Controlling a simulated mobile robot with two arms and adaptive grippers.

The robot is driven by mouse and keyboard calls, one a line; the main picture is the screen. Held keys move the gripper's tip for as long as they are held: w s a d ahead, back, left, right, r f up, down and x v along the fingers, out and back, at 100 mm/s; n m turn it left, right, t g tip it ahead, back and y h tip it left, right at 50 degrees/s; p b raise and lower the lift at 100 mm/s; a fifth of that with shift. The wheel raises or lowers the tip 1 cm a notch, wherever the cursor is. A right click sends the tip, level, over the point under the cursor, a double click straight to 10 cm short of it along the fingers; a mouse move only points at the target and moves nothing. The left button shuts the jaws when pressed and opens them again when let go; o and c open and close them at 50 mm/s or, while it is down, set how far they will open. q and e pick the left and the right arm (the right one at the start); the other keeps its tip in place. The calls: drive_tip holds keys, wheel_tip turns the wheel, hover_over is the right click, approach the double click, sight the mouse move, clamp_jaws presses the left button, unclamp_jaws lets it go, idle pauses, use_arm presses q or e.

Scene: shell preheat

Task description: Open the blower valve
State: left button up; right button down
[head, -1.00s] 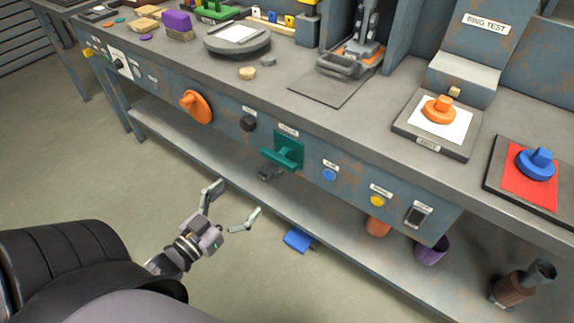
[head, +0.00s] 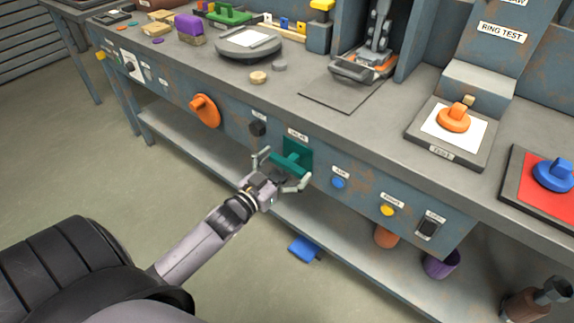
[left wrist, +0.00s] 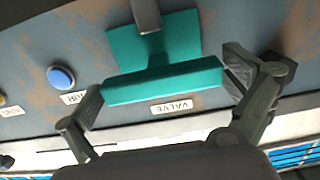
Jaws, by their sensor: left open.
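The blower valve is a teal lever handle (head: 290,162) on a teal plate (head: 303,150) on the bench's front panel, under a small white label. In the left wrist view the teal handle bar (left wrist: 165,85) lies crosswise, with a label reading VALVE (left wrist: 172,106) beside it. My left gripper (head: 282,170) is open at the handle. In the left wrist view its fingers (left wrist: 165,82) stand at the two ends of the bar; whether they touch it I cannot tell. My right gripper is not in view.
An orange knob (head: 205,110) and a black knob (head: 257,128) sit left of the valve. A blue button (head: 338,183), a yellow button (head: 387,210) and a dark switch (head: 429,228) sit right. A lower shelf (head: 330,252) runs beneath.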

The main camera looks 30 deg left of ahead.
use_arm(q)
drive_tip(key=shift+c, duration=0.5)
drive_tip(key=c, duration=0.8)
drive_tip(key=shift+o, duration=0.2)
